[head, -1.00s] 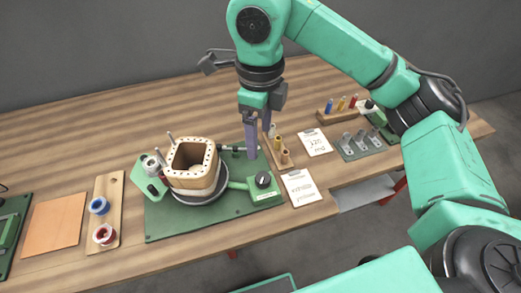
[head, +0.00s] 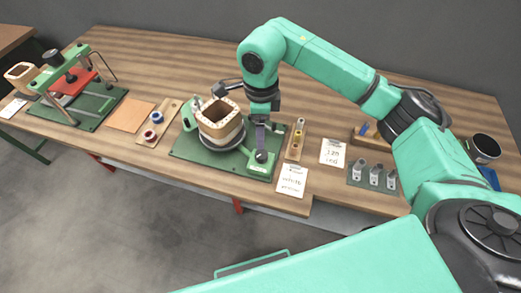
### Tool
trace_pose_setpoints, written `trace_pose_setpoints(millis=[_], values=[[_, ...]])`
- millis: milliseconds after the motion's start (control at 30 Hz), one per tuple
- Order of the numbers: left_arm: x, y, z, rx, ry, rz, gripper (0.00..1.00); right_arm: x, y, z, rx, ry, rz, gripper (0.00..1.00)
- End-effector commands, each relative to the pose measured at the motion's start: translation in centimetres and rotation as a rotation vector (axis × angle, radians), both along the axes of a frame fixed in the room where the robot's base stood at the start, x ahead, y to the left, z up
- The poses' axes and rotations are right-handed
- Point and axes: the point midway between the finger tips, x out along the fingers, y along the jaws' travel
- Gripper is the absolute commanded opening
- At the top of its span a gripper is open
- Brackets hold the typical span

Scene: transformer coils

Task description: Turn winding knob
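The winding knob (head: 261,156) is a small dark knob on the green block at the right end of the winding fixture (head: 190,153). A square wooden coil former (head: 220,122) stands on the fixture's round grey turntable. My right gripper (head: 261,148) points down directly over the knob, with its purple-grey fingers at or just above it. The fingers overlap in this view, so I cannot tell whether they are open or touching the knob. My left gripper is not in view.
A wooden strip with blue and red spools (head: 150,134) lies left of the fixture. A wooden rack with bobbins (head: 297,138) and white cards (head: 292,180) are at the right. A green press (head: 75,85) stands far left. The back table is clear.

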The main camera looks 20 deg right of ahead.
Motion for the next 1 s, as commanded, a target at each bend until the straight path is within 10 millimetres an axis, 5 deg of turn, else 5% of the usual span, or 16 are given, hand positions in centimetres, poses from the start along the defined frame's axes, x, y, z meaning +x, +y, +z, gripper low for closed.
trace_pose_setpoints(millis=[133, 400, 733, 767, 967, 1000], values=[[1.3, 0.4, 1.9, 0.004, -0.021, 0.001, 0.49, -0.2, -0.1, -3.7, -0.002, 0.008, -0.002, 0.80], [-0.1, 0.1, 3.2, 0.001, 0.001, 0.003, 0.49, -0.1, 0.0, -9.8, 0.000, 0.003, -0.003, 0.80], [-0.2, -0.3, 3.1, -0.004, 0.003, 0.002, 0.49, 0.0, -0.1, -11.1, 0.000, 0.000, -0.002, 0.80], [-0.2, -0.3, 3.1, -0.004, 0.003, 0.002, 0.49, 0.0, -0.1, -11.1, 0.000, 0.000, -0.002, 0.76], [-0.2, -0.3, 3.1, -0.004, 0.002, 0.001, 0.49, 0.0, -0.1, -11.0, 0.000, 0.000, -0.002, 0.00], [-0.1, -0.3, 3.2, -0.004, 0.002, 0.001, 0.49, 0.0, -0.1, -11.0, 0.000, 0.000, -0.002, 0.00]])
